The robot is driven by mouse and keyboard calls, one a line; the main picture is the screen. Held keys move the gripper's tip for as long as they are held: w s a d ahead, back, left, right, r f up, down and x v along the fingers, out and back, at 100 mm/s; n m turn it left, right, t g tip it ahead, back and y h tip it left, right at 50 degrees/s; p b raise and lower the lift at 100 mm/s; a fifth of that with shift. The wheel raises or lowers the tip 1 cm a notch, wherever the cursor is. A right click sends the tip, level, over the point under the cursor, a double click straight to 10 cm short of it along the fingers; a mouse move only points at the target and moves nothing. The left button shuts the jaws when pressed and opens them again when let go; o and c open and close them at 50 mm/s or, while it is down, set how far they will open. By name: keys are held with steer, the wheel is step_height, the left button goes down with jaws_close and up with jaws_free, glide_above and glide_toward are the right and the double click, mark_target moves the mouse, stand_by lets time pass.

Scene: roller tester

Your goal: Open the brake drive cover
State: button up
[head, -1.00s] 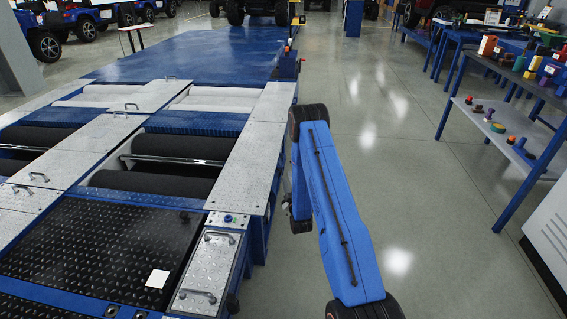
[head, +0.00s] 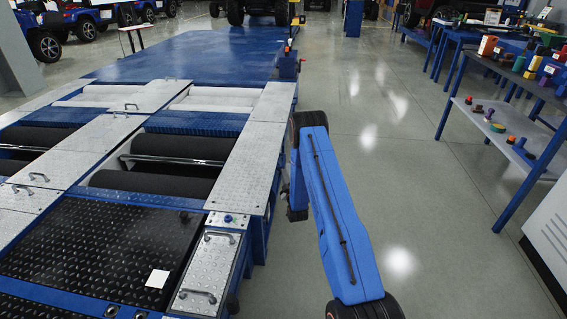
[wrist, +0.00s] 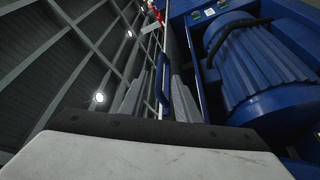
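In the wrist view, my gripper (wrist: 157,98) has its two grey fingers apart. A blue upright bar, like a handle (wrist: 163,82), shows in or just behind the gap between them. I cannot tell whether the fingers touch it. A large blue ribbed motor (wrist: 262,65) stands close on the right. In the head view, my arm reaches down beside the right side of the roller tester, and the gripper is hidden. A narrow tread-plate cover (head: 208,268) with two handles lies flat at the tester's near right edge. I cannot tell which panel is the brake drive cover.
The roller tester (head: 243,180) fills the left, with dark rollers (head: 150,184) and several plates with handles. A workbench shelf (head: 497,135) with small parts stands at the right. The floor (head: 400,190) between them is clear.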

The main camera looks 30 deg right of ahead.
mark_target(284, 160)
steer(key=x, duration=0.7)
steer(key=shift+w+d, duration=0.1)
steer(key=shift+w, duration=0.1)
jaws_close()
